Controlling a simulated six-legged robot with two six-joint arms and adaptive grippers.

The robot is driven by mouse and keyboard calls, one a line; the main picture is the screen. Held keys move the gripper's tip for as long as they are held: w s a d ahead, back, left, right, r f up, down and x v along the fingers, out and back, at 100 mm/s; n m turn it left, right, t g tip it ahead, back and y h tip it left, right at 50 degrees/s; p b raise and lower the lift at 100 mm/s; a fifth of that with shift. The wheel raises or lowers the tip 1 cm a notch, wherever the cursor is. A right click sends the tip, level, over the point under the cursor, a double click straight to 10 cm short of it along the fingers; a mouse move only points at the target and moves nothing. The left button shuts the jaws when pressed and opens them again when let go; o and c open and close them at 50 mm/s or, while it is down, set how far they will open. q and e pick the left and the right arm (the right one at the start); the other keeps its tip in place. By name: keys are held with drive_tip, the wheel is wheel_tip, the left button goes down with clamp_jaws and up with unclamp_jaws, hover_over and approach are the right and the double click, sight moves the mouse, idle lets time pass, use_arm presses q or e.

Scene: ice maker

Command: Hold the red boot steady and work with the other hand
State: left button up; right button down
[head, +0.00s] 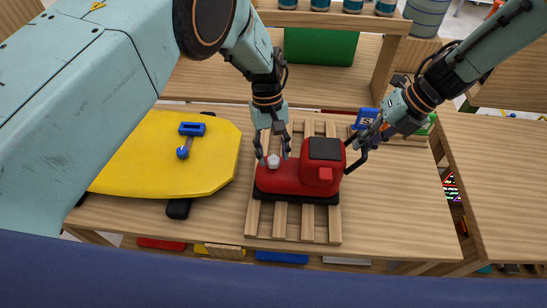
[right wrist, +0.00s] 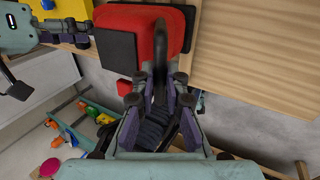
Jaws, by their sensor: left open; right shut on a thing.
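The red boot (head: 300,180) with a black sole and a dark square top stands on a slatted wooden rack (head: 308,228) on the table. Its shaft is at the right and its toe at the left. A small white knob (head: 273,160) sits on the toe. My left gripper (head: 275,154) is open above the toe, its fingers on either side of the knob; contact is unclear.
A yellow board (head: 150,160) with a blue hammer-like tool (head: 190,138) lies at the left. A blue item (head: 365,118) sits behind my right gripper. A shelf with cans (head: 353,5) stands at the back. Bare table (head: 400,200) lies at the right front.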

use_arm(q)
drive_tip(key=shift+r, duration=2.3)
drive_tip(key=shift+r, duration=0.1)
wheel_tip(320, 180, up, 7)
drive_tip(key=shift+s+a+f+n+t+h, duration=0.1)
drive_tip(key=shift+f+n+t+h, duration=0.25)
drive_tip(key=shift+f+n, duration=1.65)
drive_tip(key=shift+s+f+n+t+h, duration=0.1)
drive_tip(key=shift+f+n+t+h, duration=0.25)
drive_tip(key=shift+f+n, duration=1.6)
drive_tip(key=shift+s+a+f+n+t+h, duration=0.1)
drive_tip(key=shift+f+n+t+h, duration=0.25)
drive_tip(key=shift+f+n, duration=1.6)
drive_tip(key=shift+f+m, duration=0.7)
